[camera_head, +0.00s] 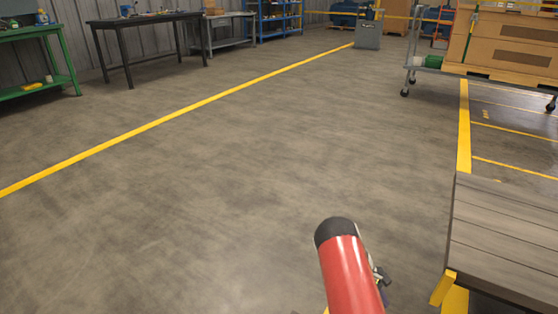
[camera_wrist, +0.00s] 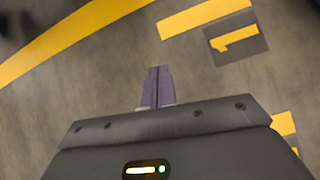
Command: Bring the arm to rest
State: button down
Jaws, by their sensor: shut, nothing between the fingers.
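My gripper (camera_wrist: 157,86) shows in the wrist view with its two purple-grey fingers together, shut and empty. Below the fingers is bare concrete floor with yellow markings. In the head view my red arm link with a black cap rises at the bottom, right of centre. The gripper's fingers cannot be made out there.
A grey plank platform (camera_head: 510,235) with yellow corners stands close at the right. A cart (camera_head: 430,63) with large cardboard boxes (camera_head: 510,45) is at the back right. A green bench (camera_head: 42,32) and a dark table (camera_head: 145,20) stand at the left. The middle floor is clear.

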jog(key=s+a+r+m+t+y, duration=0.15)
jog(key=a+r, duration=0.25)
jog(key=r, duration=0.7)
jog(key=a+r+m+t+y+p, duration=0.1)
jog(key=a+r+m+y, duration=0.15)
jog(key=r, duration=0.85)
jog(key=s+a+r+m+t+y, duration=0.15)
jog(key=a+r, duration=0.25)
jog(key=r, duration=0.7)
jog(key=s+a+r+m+t+p, duration=0.1)
jog(key=s+a+r+m+t, duration=0.35)
jog(key=s+r, duration=0.8)
jog(key=s+a+r, duration=0.2)
jog(key=s, duration=0.3)
jog(key=s+a+r+t+y, duration=0.1)
jog(key=s+a+r, duration=0.2)
jog(key=s, duration=0.3)
jog(key=shift+p, duration=0.3)
